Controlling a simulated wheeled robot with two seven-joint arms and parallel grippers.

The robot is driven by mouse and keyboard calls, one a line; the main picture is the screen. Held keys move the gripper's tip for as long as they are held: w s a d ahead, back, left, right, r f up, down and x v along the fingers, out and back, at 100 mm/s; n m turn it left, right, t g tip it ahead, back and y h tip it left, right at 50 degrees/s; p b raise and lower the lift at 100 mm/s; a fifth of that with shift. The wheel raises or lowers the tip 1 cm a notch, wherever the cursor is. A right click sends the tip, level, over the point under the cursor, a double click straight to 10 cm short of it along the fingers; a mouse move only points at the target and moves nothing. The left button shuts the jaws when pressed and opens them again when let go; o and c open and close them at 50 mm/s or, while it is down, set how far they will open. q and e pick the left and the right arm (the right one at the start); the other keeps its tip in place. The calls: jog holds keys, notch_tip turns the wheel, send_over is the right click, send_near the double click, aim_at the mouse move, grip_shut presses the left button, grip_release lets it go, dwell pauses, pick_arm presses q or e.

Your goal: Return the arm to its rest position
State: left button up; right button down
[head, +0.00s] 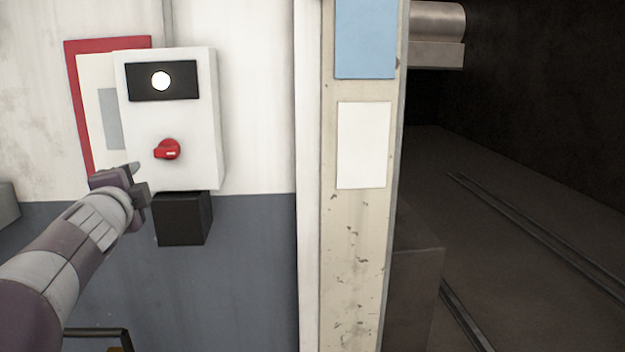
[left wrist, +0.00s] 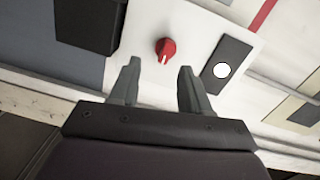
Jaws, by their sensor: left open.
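My left arm comes in from the left in the head view, and its gripper (head: 136,178) is in front of the lower left part of a white control box on the wall. In the left wrist view the two fingers of the left gripper (left wrist: 158,82) are spread apart with nothing between them. The red rotary knob (head: 167,149) on the box is beyond the fingertips and apart from them; it also shows in the left wrist view (left wrist: 165,48). My right gripper is in neither view.
The white control box (head: 203,120) has a black panel with a lit white lamp (head: 161,81). A black box (head: 182,220) is below it. A red-bordered board (head: 80,110) is behind it. A worn post (head: 355,240) stands to the right, beside a dark opening with floor rails (head: 540,235).

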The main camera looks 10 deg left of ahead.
pick_arm(q)
jog(key=s+d+f+n+g, duration=0.1)
jog(key=s+f+n+g, duration=0.15)
jog(key=f, duration=0.55)
jog(key=s+d+f+n+g+h, duration=0.1)
jog(key=s+f+n+g, duration=0.2)
jog(key=f, duration=0.5)
jog(key=s+d+f+n+g, duration=0.1)
jog(key=f+n+g, duration=0.2)
jog(key=f+n, duration=0.3)
jog(key=s+d+f+g+h, duration=0.4)
jog(key=s+d+f+g, duration=0.3)
jog(key=s+d+f, duration=0.9)
jog(key=shift+d+f+n, duration=0.45)
jog(key=shift+d+f, duration=0.05)
jog(key=shift+f, duration=0.35)
